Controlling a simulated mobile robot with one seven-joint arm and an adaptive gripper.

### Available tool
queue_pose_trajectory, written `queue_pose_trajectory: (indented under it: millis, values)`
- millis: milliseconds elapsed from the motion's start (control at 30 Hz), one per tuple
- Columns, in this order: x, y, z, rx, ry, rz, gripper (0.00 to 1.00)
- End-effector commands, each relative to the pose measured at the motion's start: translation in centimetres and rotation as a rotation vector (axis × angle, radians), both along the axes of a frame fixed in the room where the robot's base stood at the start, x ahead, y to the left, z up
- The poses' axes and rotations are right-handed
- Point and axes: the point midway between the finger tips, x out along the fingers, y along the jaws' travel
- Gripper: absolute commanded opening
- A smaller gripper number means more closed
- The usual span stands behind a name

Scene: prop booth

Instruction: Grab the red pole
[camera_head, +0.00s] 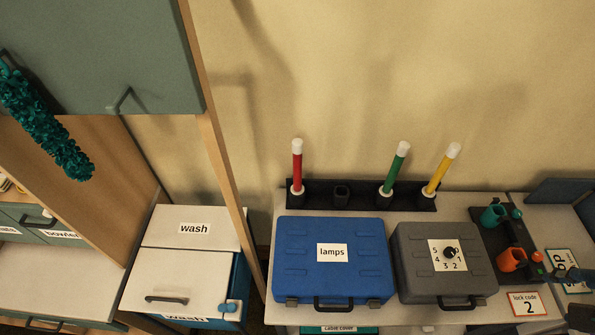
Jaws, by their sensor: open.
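The red pole (297,166) stands upright with a white tip in the leftmost holder of a dark rack (361,204) at the back of the counter. A green pole (395,168) and a yellow pole (441,169) stand in the same rack to its right, both tilted a little. One holder between the red and green poles is empty.
A blue case (290,255) marked "lamps" and a grey case (409,265) with a dial lie in front of the rack. A wooden post (222,160) and an overhead cabinet (60,40) stand to the left. A white box (190,226) marked "wash" is lower left.

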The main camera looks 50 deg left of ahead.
Motion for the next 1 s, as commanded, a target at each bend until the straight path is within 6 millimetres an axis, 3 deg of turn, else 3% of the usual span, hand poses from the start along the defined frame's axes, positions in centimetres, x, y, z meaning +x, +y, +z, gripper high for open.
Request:
queue_pose_trajectory:
  millis: [200,467,700,1000]
  values:
    - [4.6,4.8,2.2,0.018,0.053,0.040,0.46]
    - [9.4,11.6,3.3,0.029,0.114,0.080,0.46]
    - [13.0,18.9,3.1,0.031,0.170,0.114,0.46]
    - [15.7,29.4,1.5,0.020,0.236,0.155,0.46]
